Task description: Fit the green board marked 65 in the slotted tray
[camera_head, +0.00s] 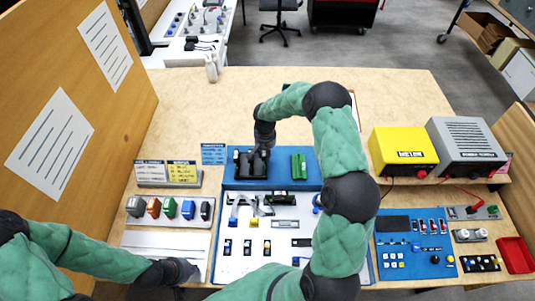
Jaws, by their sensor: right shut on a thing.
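My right gripper (258,152) reaches in from above over the black piece (250,168) on the blue panel (229,184) at the middle of the bench. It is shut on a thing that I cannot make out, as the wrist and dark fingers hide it. A green board-like piece (299,166) stands on the same panel, to the right of that gripper. No number 65 can be read on it. I cannot tell which piece is the slotted tray. My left gripper (188,271) is low at the left, above the bench's front; its fingers are too unclear to read.
A white panel (234,262) with several small parts lies in front. Coloured blocks (169,207) stand in a row at left. A yellow box (403,151), a grey box (467,146) and a red bin (516,255) are at right.

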